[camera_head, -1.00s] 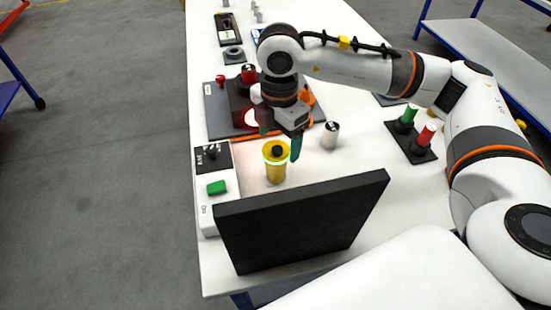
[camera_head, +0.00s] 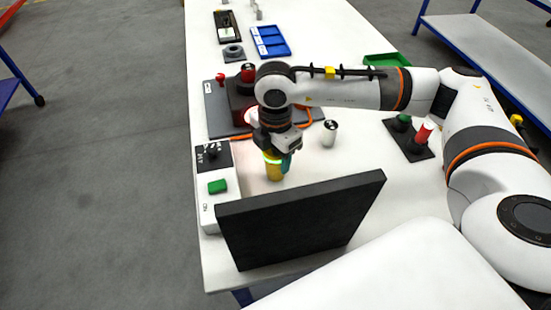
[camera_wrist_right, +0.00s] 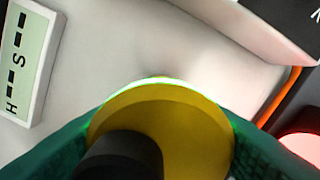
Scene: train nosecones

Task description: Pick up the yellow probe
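The yellow probe (camera_head: 273,173) stands upright on the white table, just behind the black panel. It has a glowing pale green ring. My right gripper (camera_head: 276,161) is down over its top, with green fingers around it, and hides its upper part. In the right wrist view the probe's round yellow top (camera_wrist_right: 195,125) and black knob (camera_wrist_right: 118,155) lie between the two green fingers. The fingers are right beside the yellow rim; whether they press on it cannot be told. My left gripper is not in view.
A black panel (camera_head: 300,220) stands close in front of the probe. A white control box (camera_head: 208,208) with a green button is on the left. A white cylinder (camera_head: 329,133) stands behind right. A dark stand (camera_head: 418,152) holds green and red cylinders. A dark base (camera_head: 217,118) lies behind.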

